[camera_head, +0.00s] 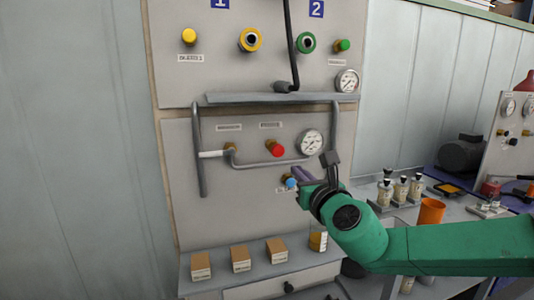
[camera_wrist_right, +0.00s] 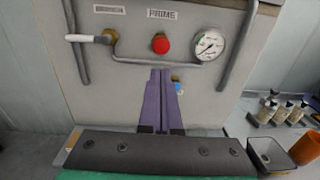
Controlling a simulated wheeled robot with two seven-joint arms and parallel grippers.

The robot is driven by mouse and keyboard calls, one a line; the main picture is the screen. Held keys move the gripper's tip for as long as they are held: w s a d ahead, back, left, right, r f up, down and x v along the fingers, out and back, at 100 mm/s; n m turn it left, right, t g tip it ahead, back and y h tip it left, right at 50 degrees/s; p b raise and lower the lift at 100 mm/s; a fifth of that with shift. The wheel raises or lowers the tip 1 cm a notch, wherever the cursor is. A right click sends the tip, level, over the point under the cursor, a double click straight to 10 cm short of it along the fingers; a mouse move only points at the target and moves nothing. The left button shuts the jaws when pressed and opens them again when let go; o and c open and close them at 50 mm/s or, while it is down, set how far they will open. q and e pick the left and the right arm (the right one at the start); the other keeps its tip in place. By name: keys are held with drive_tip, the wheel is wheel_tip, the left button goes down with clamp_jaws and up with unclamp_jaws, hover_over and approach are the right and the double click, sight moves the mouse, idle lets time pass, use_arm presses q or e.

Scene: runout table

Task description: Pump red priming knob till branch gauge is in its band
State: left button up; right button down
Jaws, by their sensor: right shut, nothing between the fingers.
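The red priming knob (camera_head: 277,151) sticks out of the lower grey panel, under a small label. In the right wrist view the red knob (camera_wrist_right: 160,44) sits below a label reading PRIME. The white branch gauge (camera_head: 312,142) is to its right; it also shows in the right wrist view (camera_wrist_right: 209,44). Its needle is too small to read against any band. My right gripper (camera_head: 297,172) has its purple fingers shut together and empty, below and right of the knob in the head view. In the wrist view the fingertips (camera_wrist_right: 161,72) point at the panel below the knob. My left gripper is not in view.
A blue knob (camera_head: 291,184) is close to my right fingers. A grey pipe with a white-handled lever (camera_head: 211,154) runs below the red knob. Vertical bars flank the panel. Small boxes (camera_head: 240,259) stand on the ledge below. Bottles and an orange cup (camera_head: 431,210) stand right.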

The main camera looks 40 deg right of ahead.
drive_tip(key=p, duration=0.6)
approach(278, 151)
drive_tip(key=x, duration=0.5)
drive_tip(key=shift+w+d+f, duration=0.1)
drive_tip(key=shift+d+f, duration=0.15)
drive_tip(key=shift+w+d+b, duration=0.2)
drive_tip(key=shift+b, duration=0.25)
drive_tip(key=shift+w+r, duration=0.15)
drive_tip(key=shift+w, duration=0.45)
drive_tip(key=shift+r, duration=0.1)
